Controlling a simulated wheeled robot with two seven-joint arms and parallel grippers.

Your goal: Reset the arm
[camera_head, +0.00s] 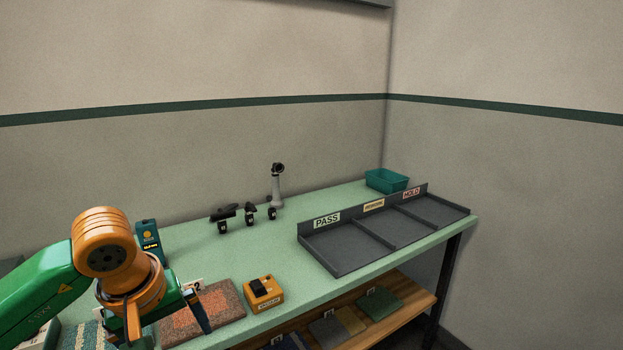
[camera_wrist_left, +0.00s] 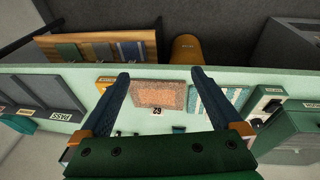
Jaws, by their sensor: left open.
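My left arm comes in from the left in the head view. Its gripper (camera_head: 165,318) is over the front left part of the green table (camera_head: 215,258). In the left wrist view the two dark blue fingers of the left gripper (camera_wrist_left: 162,75) are spread wide with nothing held between them. Beyond the fingertips a brown and orange carpet sample (camera_wrist_left: 160,94) lies flat on the table, with a number tag beside it. The same carpet sample (camera_head: 225,307) shows right of the gripper in the head view. My right gripper is not in view.
A grey three-section tray (camera_head: 345,262) marked PASS stands at the right. A teal bin (camera_head: 387,180) is behind it. An orange box (camera_head: 263,293) with a black top, small black tools (camera_head: 223,217) and a grey stand (camera_head: 277,188) are on the table. A lower wooden shelf (camera_head: 415,291) holds samples.

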